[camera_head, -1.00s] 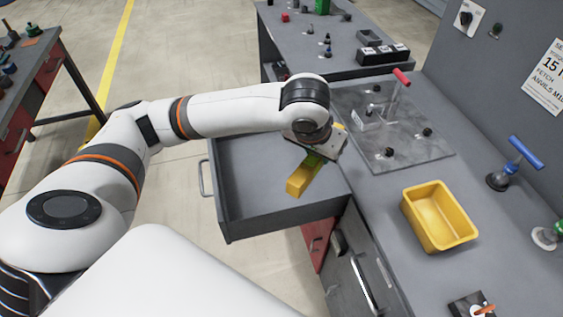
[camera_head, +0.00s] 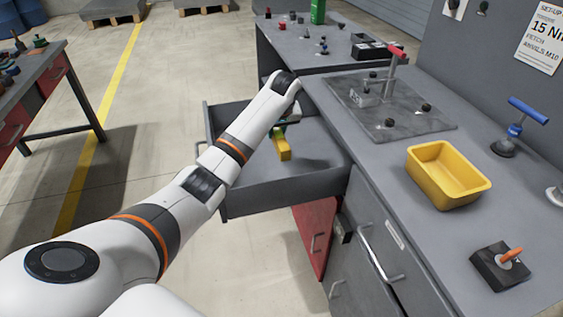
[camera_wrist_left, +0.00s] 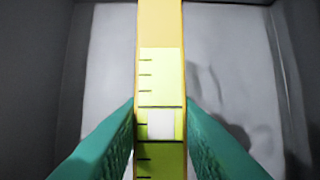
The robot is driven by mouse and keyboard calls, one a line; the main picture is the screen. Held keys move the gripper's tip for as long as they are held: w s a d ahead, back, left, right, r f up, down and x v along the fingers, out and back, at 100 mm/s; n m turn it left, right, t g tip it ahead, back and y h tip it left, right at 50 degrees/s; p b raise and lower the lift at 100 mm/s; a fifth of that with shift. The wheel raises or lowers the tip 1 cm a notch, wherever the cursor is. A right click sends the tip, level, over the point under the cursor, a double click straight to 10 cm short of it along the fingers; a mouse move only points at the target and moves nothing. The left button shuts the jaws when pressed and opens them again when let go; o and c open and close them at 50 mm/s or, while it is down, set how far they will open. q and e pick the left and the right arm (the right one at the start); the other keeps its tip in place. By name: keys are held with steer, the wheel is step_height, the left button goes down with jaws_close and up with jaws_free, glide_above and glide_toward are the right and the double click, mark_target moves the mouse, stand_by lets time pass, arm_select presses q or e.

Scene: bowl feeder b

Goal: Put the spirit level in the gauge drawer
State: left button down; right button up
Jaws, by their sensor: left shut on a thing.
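The spirit level (camera_head: 282,149) is a yellow bar, with a yellow-green vial section and black marks in the left wrist view (camera_wrist_left: 160,65). My left gripper (camera_head: 287,122) is shut on it, with teal fingers (camera_wrist_left: 160,112) on both sides of the bar. An open grey drawer (camera_head: 285,194) stands out to the left of the bench. The level hangs over or within the drawer's outline, tilted in the head view. I cannot tell whether it touches the drawer floor. My right gripper is not in view.
On the bench are a yellow bin (camera_head: 449,177), a metal plate with a red-handled clamp (camera_head: 395,60), a blue-handled tool (camera_head: 527,110) and a black box with an orange lever (camera_head: 500,266). The rest of the drawer floor looks clear.

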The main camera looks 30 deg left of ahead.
mark_target(280, 138)
arm_select(q)
step_height(280, 138, down, 9)
steer(key=shift+f, duration=0.2)
stand_by(0.3)
steer(key=shift+f, duration=0.1)
steer(key=c, duration=1.1)
jaws_free()
steer(key=shift+f, duration=0.1)
steer(key=shift+s+r, duration=0.1)
steer(key=shift+r, duration=0.3)
steer(key=p+v, duration=0.1)
steer(key=v, duration=1)
steer(key=shift+d+r, duration=0.15)
steer(key=shift+r, duration=0.1)
steer(key=shift+r, duration=0.1)
